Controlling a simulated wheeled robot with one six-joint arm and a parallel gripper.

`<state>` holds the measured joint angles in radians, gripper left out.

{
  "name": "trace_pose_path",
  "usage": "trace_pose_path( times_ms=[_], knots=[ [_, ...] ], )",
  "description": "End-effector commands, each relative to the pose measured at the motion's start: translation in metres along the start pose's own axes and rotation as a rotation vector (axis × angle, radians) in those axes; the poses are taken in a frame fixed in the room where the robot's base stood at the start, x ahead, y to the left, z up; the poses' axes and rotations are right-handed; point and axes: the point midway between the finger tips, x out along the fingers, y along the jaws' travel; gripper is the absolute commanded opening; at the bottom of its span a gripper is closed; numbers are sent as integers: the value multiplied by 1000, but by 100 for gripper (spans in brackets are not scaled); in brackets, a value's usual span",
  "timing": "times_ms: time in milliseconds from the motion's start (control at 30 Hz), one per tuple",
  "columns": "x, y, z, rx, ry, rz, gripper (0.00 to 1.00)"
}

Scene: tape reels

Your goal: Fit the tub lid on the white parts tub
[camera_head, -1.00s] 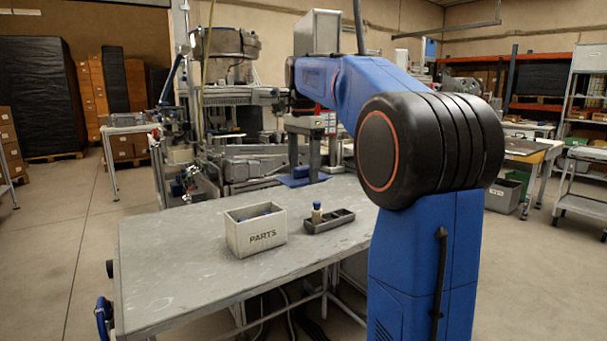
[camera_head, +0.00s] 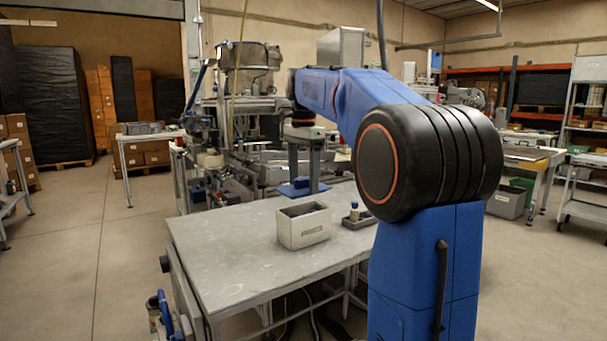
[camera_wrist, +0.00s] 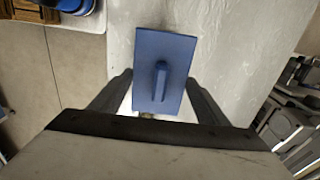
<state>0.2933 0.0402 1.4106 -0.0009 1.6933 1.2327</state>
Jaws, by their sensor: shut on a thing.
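The white parts tub (camera_head: 303,233) stands open on the grey table, with dark contents low inside. The tub lid is a blue rectangular plate (camera_head: 303,189) with a raised bar handle, seen beyond the tub near the table's far edge. In the wrist view the lid (camera_wrist: 177,58) lies between the two dark fingers of my gripper (camera_wrist: 160,82), which is shut on it. The exact contact at the fingertips is hard to see. The lid is apart from the tub. My gripper is small in the head view, above the lid.
The left part of the grey table (camera_head: 222,250) is clear. Machinery stands behind the table.

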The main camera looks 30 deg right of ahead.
Motion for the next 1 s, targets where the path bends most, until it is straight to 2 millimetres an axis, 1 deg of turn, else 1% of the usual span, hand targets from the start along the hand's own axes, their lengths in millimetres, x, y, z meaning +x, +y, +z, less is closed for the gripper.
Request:
trace_pose_path(
  times_ms=[400,600,800,1000],
  knots=[
    [34,0,0,0,0,1,47],
    [46,0,0,0,0,0,47],
    [52,0,0,0,0,0,47],
    [53,0,0,0,0,0,47]
  ],
)
